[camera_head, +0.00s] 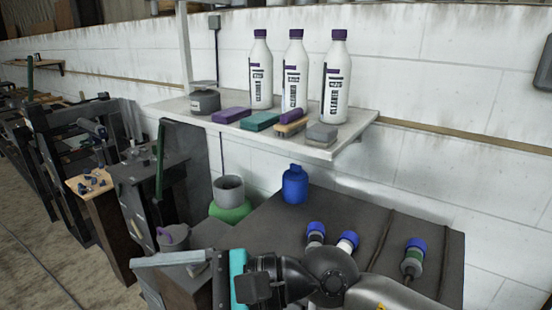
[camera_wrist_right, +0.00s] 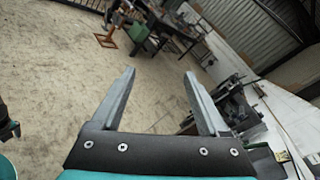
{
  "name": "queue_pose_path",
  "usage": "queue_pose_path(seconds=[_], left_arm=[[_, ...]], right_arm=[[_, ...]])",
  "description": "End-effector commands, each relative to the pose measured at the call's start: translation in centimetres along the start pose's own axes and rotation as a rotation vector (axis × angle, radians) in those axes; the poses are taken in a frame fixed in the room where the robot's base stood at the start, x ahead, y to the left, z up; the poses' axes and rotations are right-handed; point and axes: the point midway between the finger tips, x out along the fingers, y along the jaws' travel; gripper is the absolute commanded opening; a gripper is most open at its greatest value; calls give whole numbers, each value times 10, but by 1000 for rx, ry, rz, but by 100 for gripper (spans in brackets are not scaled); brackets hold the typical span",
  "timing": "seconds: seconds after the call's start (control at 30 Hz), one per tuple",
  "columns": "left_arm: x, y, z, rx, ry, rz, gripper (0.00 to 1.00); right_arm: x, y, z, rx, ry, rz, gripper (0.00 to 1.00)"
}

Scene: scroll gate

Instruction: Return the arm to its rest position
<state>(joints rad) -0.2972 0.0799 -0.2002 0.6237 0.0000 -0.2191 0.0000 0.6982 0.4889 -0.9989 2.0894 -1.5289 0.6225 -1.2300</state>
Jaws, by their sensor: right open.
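My right gripper (camera_head: 145,272) reaches in from the lower right of the head view, its light grey fingers pointing left, at the left side of the dark worktop. In the right wrist view the right gripper (camera_wrist_right: 159,73) shows two grey fingers spread wide with nothing between them. Beyond them is bare concrete floor. In the head view the arm covers part of the dark worktop (camera_head: 250,235) and hides what lies behind it. My left gripper cannot be made out in either view.
A shelf (camera_head: 352,133) holds white bottles (camera_head: 336,85), colored blocks (camera_head: 260,121) and a dark tin (camera_head: 205,102). Blue-capped containers (camera_head: 414,258) and a blue bottle (camera_head: 295,184) are on the worktop. A grey cup (camera_head: 173,238) is close to the right gripper. Open floor (camera_wrist_right: 60,75) shows in the wrist view.

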Motion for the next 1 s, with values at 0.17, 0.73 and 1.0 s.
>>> queue_pose_path(seconds=[0.17, 0.73, 1.0], left_arm=[[0, 2, 11, 0, -19, 2, 100], [0, 1, 3, 0, -6, 1, 100], [0, 0, 2, 0, -4, 1, 100]], right_arm=[[-26, -59, 51, 504, -361, -349, 78], [-245, -52, -133, 2076, -1412, -1497, 78], [-279, 114, -204, -1642, 1199, 1442, 78]])
